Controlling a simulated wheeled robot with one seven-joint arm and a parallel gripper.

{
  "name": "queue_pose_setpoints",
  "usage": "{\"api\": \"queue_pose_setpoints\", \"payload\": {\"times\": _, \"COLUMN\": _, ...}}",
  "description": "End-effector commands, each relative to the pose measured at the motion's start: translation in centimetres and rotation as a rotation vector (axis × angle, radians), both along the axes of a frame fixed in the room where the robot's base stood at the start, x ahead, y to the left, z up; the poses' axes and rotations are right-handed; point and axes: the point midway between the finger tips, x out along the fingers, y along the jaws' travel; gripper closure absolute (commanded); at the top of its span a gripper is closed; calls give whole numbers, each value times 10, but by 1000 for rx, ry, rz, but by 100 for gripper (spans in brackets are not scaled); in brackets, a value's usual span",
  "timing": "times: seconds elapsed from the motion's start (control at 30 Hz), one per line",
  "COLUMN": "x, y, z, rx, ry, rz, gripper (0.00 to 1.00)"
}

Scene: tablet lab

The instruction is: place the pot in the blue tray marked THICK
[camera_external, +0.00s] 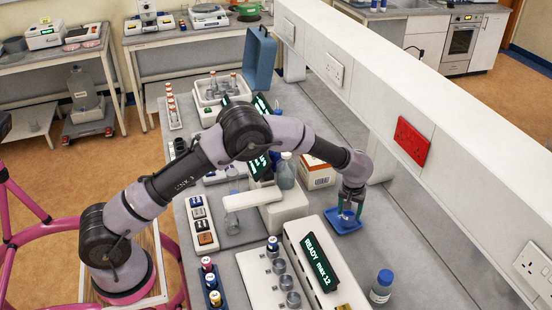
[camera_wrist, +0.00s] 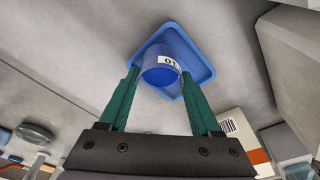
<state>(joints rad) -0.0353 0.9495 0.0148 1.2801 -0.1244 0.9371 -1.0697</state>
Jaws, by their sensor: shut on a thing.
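The pot (camera_wrist: 161,76) is a small, round, blue-tinted container with a white printed label. My gripper (camera_wrist: 160,82) has its green fingers on either side of it and is shut on it. The blue tray (camera_wrist: 199,62) lies on the grey bench, and the pot overlaps it in the wrist view. In the external view my gripper (camera_external: 348,208) points down at the same tray (camera_external: 352,229). I cannot tell whether the pot touches the tray floor or hangs just above it. No THICK mark is readable on the tray.
A white device with a "READY max 12" display (camera_external: 320,262) stands in front of the tray. An orange-and-white carton (camera_external: 316,172) stands behind it. A bottle with a blue cap (camera_external: 381,288) stands at the front right. The white wall ledge runs along the right. Bench right of the tray is clear.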

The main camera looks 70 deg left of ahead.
Motion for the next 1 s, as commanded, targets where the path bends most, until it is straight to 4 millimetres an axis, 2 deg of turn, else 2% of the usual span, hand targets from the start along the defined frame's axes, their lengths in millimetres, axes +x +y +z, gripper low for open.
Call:
{"api": "queue_pose_setpoints", "payload": {"times": 0.33, "x": 0, "y": 0, "z": -8, "rx": 1, "ry": 1, "rz": -1, "gripper": 100}}
{"api": "queue_pose_setpoints", "payload": {"times": 0.37, "x": 0, "y": 0, "z": -8, "rx": 1, "ry": 1, "rz": -1, "gripper": 28}}
{"api": "queue_pose_setpoints", "payload": {"times": 0.4, "x": 0, "y": 0, "z": -8, "rx": 1, "ry": 1, "rz": 0, "gripper": 12}}
{"api": "queue_pose_setpoints", "payload": {"times": 0.43, "x": 0, "y": 0, "z": -8, "rx": 1, "ry": 1, "rz": 0, "gripper": 5}}
{"api": "queue_pose_setpoints", "payload": {"times": 0.77, "x": 0, "y": 0, "z": -6, "rx": 0, "ry": 0, "rz": 0, "gripper": 5}}
{"api": "queue_pose_setpoints", "payload": {"times": 0.87, "x": 0, "y": 0, "z": 2, "rx": -1, "ry": -2, "rz": 1, "gripper": 5}}
{"api": "queue_pose_setpoints", "payload": {"times": 1.0, "x": -1, "y": -2, "z": 26, "rx": 1, "ry": -4, "rz": 0, "gripper": 5}}
